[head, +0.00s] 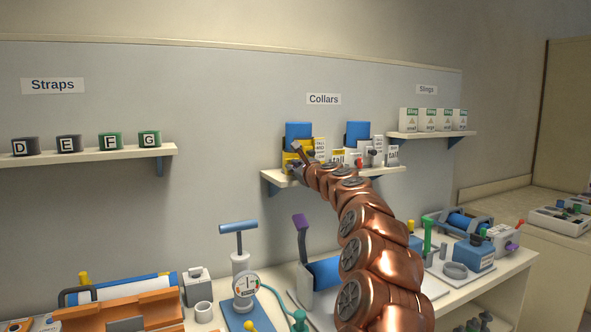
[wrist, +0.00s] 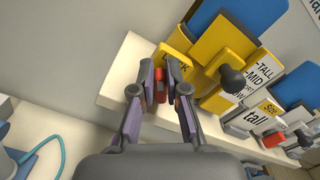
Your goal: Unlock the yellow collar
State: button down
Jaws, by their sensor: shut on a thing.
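The yellow collar (head: 290,160) stands at the left of the Collars shelf, in front of a blue back panel. In the wrist view the yellow collar (wrist: 222,45) shows a black knob (wrist: 231,80) and a size scale on its right. My gripper (wrist: 166,78) is at its left end, shut on a small red lock tab (wrist: 160,88) beside a partly covered yellow lettered plate (wrist: 180,58). The fingers hide much of the tab, so I cannot tell its position. In the head view my gripper (head: 298,167) is at the yellow collar, partly hidden.
A white collar (wrist: 248,122) marked "tall", with its own red tab (wrist: 273,139) and black knob, stands close on the right. The Collars shelf (head: 282,178) has a bare strip at its left end. The workbench below is crowded.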

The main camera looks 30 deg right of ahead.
jog(key=n+b, duration=0.1)
jog(key=n, duration=0.1)
jog(key=f+n+b, duration=0.1)
jog(key=n+b, duration=0.1)
jog(key=n, duration=0.1)
jog(key=n+b, duration=0.1)
jog(key=n, duration=0.1)
jog(key=shift+a+f, duration=0.15)
jog(key=shift+a, duration=0.15)
jog(key=n+b, duration=0.3)
jog(key=n, duration=0.1)
dwell(0.3)
jog(key=c, duration=1.3)
grip_release()
jog(key=shift+o, duration=0.6)
jog(key=shift+w+f, duration=0.1)
jog(key=shift+f, duration=0.1)
